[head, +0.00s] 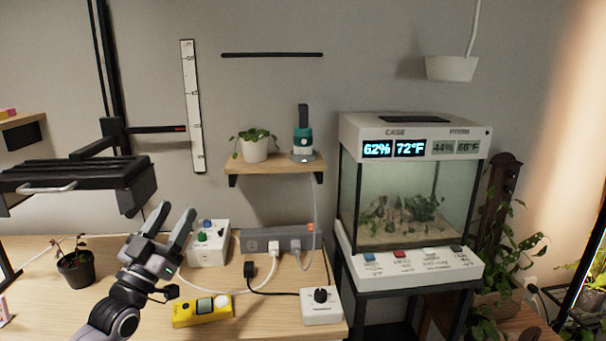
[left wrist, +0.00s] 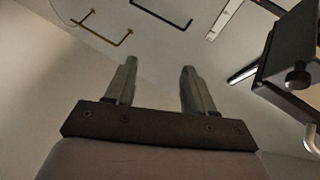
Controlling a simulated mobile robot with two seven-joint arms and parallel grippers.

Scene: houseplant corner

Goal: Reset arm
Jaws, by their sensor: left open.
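My left gripper (head: 172,232) is raised over the left part of the wooden table in the head view, with its fingers pointing up. Its two fingers are apart, with nothing between them. In the left wrist view the open fingers (left wrist: 154,85) point toward the wall and ceiling area, and the space between them is empty. My right gripper is in neither view.
A potted seedling (head: 76,265), a white box with knobs (head: 208,243), a yellow meter (head: 202,310), a grey power strip (head: 280,240) and a white dial box (head: 322,306) surround the arm. A black lamp fixture (head: 80,175) hangs at left. A terrarium (head: 405,200) stands right.

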